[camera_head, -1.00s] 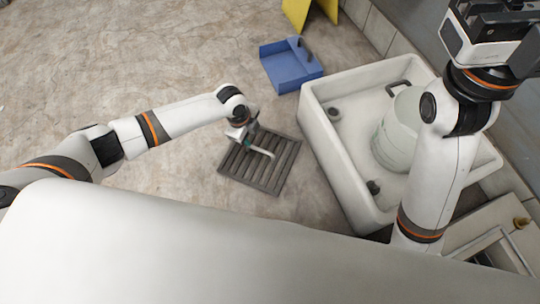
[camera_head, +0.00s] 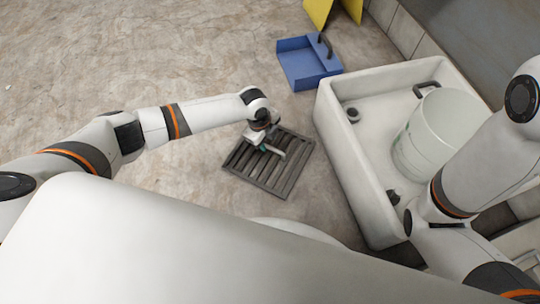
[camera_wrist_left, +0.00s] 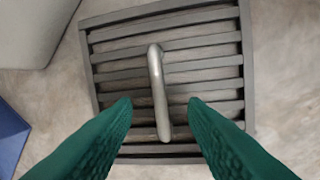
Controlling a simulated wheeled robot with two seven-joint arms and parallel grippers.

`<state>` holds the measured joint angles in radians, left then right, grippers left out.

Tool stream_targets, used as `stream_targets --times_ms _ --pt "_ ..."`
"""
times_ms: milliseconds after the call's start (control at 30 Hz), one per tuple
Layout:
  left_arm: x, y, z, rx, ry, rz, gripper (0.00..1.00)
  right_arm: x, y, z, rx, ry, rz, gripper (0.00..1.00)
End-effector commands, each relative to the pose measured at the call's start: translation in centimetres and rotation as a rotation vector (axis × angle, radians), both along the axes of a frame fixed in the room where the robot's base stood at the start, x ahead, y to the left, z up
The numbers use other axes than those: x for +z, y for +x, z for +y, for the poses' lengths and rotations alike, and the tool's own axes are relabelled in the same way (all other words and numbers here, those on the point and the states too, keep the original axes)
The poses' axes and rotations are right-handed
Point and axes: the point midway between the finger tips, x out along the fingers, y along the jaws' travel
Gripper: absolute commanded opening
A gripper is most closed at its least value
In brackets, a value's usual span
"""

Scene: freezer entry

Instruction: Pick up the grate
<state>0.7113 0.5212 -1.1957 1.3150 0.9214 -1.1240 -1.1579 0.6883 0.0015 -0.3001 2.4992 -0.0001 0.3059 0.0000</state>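The grate (camera_head: 284,181) is a dark grey slatted square lying on the floor, left of the white sink. In the left wrist view the grate (camera_wrist_left: 205,72) fills the middle, with a light metal handle (camera_wrist_left: 158,95) standing along its centre. My left gripper (camera_head: 268,150) is above the grate in the head view. In the left wrist view its green fingers (camera_wrist_left: 160,102) are apart, one on each side of the handle's near end, with nothing between them that I can see held. My right arm is at the right edge of the head view; its gripper is out of the picture.
A white sink (camera_head: 345,160) with a white bucket (camera_head: 435,135) in it stands to the right. A blue dustpan-like tray (camera_head: 305,68) lies behind the grate, with a yellow object (camera_head: 318,10) beyond. The floor to the left is clear.

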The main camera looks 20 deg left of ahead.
Motion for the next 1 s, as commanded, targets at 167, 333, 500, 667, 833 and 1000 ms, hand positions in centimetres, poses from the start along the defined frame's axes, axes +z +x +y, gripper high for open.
stream_targets --times_ms 167,333,500,667,833,1000 --pt "-2.8 0.3 -0.3 0.0 0.001 0.0 0.39 -3.0 -0.3 0.0 0.0 0.0 -0.01 0.34" --pt "-4.5 0.5 -0.5 0.001 0.001 0.0 0.39 -4.5 -0.3 0.0 0.0 0.0 -0.008 0.34" --pt "-4.4 0.6 -0.6 0.001 0.001 0.0 0.39 -4.4 -0.3 0.0 0.001 -0.001 -0.008 0.34" --pt "-4.3 0.6 -0.6 0.001 0.001 0.0 0.39 -4.3 -0.3 0.0 0.001 -0.001 -0.008 0.34" --pt "-4.5 0.5 -0.6 0.001 0.0 0.001 0.39 -4.2 -0.3 0.0 0.001 -0.001 -0.008 0.34" --pt "-4.7 0.5 -0.7 0.0 0.0 0.001 0.39 -4.1 -0.3 0.0 0.001 -0.001 -0.008 0.34"
